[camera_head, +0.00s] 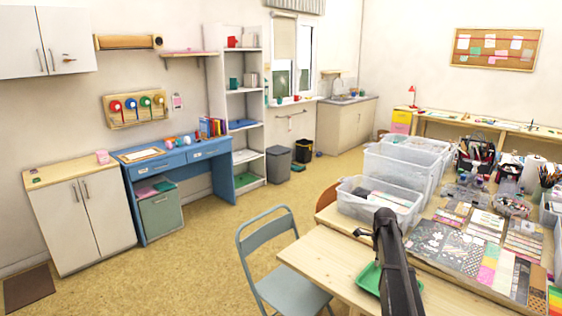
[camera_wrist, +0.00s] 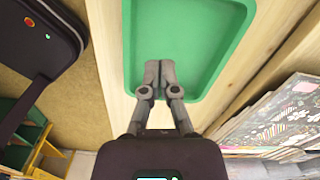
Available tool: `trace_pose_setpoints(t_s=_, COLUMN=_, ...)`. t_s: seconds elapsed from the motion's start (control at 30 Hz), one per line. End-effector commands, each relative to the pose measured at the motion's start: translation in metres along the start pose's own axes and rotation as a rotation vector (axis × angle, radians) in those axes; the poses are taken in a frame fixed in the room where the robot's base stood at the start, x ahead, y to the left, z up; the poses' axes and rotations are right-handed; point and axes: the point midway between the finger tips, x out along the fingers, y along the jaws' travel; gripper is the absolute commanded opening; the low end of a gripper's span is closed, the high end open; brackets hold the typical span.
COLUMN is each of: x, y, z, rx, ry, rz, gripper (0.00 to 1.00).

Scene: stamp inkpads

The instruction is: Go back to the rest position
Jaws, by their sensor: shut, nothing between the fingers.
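In the wrist view my gripper (camera_wrist: 160,72) has its two grey fingers together with nothing between them. Its tips show over the near part of a green tray (camera_wrist: 243,28) on a pale wooden table; I cannot tell how high above it they are. The visible tray floor is bare. In the head view my dark arm stands in front of the green tray (camera_head: 369,278) and hides much of it. My gripper's fingers cannot be made out in that view.
A grey folding chair (camera_head: 265,258) stands left of the wooden table (camera_head: 325,262). Clear plastic bins (camera_head: 400,165) and patterned paper sheets (camera_head: 455,250) crowd the table to the right. A blue desk (camera_head: 180,160) stands at the back wall. The floor between is open.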

Motion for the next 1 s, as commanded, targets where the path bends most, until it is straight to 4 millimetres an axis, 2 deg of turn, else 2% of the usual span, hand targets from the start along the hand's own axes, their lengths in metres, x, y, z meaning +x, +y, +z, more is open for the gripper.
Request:
trace_pose_setpoints(t_s=0.03, x=-0.004, y=0.018, z=0.002, rx=-0.063, ry=0.000, rz=0.000, gripper=0.00)
trace_pose_setpoints(t_s=0.53, x=-0.026, y=0.159, z=0.026, rx=-0.872, ry=0.000, rz=0.000, gripper=0.00)
trace_pose_setpoints(t_s=1.0, x=-0.047, y=0.287, z=0.024, rx=-1.642, ry=0.000, rz=0.001, gripper=0.00)
